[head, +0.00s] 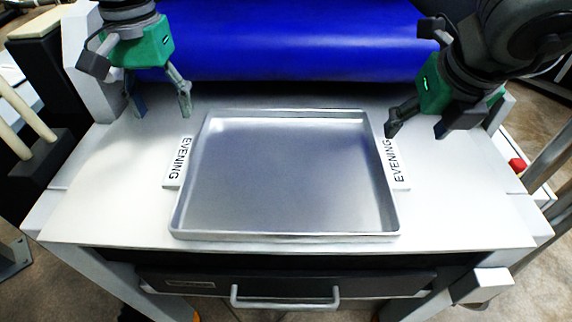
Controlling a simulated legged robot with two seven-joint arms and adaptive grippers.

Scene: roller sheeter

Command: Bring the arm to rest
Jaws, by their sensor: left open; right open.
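My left gripper (160,107) is open and empty above the left back part of the white work surface (110,190). My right gripper (415,134) is open, with its fingertips near the back right corner of the metal tray (290,175). I cannot tell whether it touches the tray. The tray is empty and lies flat on the work surface. A label reading "EVENING" (179,160) is at the tray's left side, and another "EVENING" label (397,162) is at its right side.
A blue roller or sheet (290,40) runs across the back of the machine. A drawer with a white handle (285,301) is below the front edge. A red button (517,165) is at the right. Wooden pins (30,120) stand at the left. The surface left of the tray is clear.

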